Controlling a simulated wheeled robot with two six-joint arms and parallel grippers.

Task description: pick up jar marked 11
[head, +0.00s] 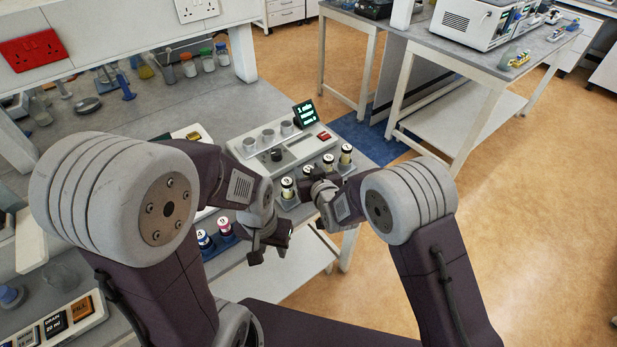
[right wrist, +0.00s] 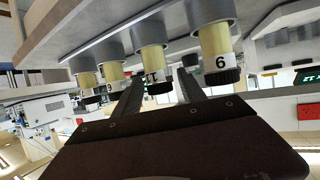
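The jar marked 11 (right wrist: 154,66) has a yellowish body and a dark lid. In the right wrist view, which is upside down, it stands in a grey holder between my right gripper's spread fingers (right wrist: 157,92), with gaps on both sides. In the head view my right gripper (head: 314,183) is at the row of jars, hiding part of it; the second jar from the left (head: 308,170) appears to be this one. My left gripper (head: 270,246) seems open and empty, in front of the bench edge.
A jar marked 6 (right wrist: 217,46) and a jar marked 9 (right wrist: 112,74) flank it closely. Behind the row stands a grey device (head: 282,145) with a small screen (head: 305,113). Two more jars (head: 224,226) stand in a blue rack at left.

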